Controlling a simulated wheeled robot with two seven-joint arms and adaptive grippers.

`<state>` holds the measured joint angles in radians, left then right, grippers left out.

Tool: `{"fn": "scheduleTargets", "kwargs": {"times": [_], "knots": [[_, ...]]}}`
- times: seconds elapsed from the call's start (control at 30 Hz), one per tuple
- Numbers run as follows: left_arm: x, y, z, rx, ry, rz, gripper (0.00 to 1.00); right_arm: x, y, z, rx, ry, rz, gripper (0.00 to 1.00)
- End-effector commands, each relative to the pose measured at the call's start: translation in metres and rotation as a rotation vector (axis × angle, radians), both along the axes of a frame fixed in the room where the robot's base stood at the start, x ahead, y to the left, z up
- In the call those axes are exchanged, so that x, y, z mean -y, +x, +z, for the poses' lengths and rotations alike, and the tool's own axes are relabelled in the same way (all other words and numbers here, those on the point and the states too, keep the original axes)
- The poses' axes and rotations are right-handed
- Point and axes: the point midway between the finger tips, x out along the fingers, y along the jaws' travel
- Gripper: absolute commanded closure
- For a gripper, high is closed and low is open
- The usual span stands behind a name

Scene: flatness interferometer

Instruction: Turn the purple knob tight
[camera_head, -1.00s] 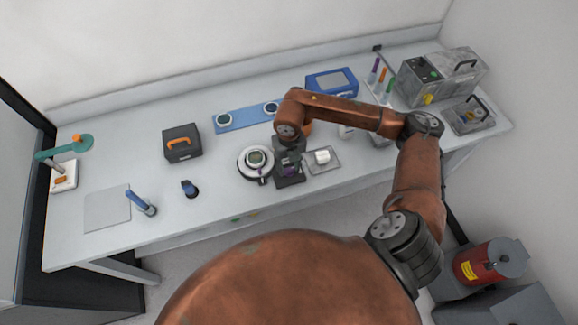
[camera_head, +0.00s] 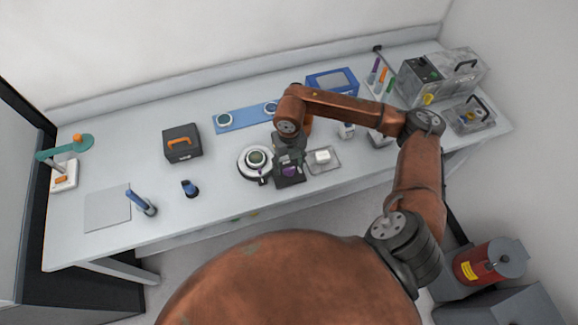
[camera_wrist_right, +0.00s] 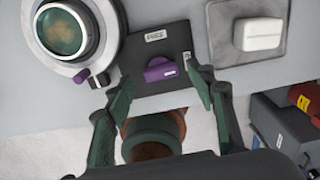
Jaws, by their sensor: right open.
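The purple knob (camera_wrist_right: 160,70) sits on a dark plate (camera_wrist_right: 150,50) with a small white label. It lies just beyond and between the fingertips of my right gripper (camera_wrist_right: 161,88), which is open with its green-padded fingers apart. I see no contact with the knob. In the head view the purple knob (camera_head: 289,171) shows as a small spot on the dark plate at the bench front, with my right gripper (camera_head: 289,158) over the plate's back part. My left gripper is not in view.
Left of the plate is a round white stage (camera_head: 243,165) with a greenish disc. To its right is a grey tray (camera_head: 333,166) holding a white block (camera_head: 322,156). A blue case (camera_head: 332,82) stands behind.

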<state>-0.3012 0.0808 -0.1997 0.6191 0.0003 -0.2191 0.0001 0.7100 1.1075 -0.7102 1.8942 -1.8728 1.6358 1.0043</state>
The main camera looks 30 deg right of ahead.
Motion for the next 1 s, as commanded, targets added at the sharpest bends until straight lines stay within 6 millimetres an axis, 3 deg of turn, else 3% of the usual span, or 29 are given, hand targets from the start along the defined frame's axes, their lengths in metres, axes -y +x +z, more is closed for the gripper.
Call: {"fn": "scheduleTargets", "kwargs": {"times": [0.3, 0.5, 1.0], "knots": [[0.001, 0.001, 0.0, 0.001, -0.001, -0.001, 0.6, 0.0, 0.001, 0.067, 0.005, 0.0, 0.001, 0.49], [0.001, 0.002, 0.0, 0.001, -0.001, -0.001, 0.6, 0.0, 0.001, 0.095, 0.002, 0.0, 0.001, 0.49], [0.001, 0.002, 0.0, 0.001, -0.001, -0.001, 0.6, 0.0, 0.0, 0.105, 0.0, 0.0, 0.001, 0.49]]}}
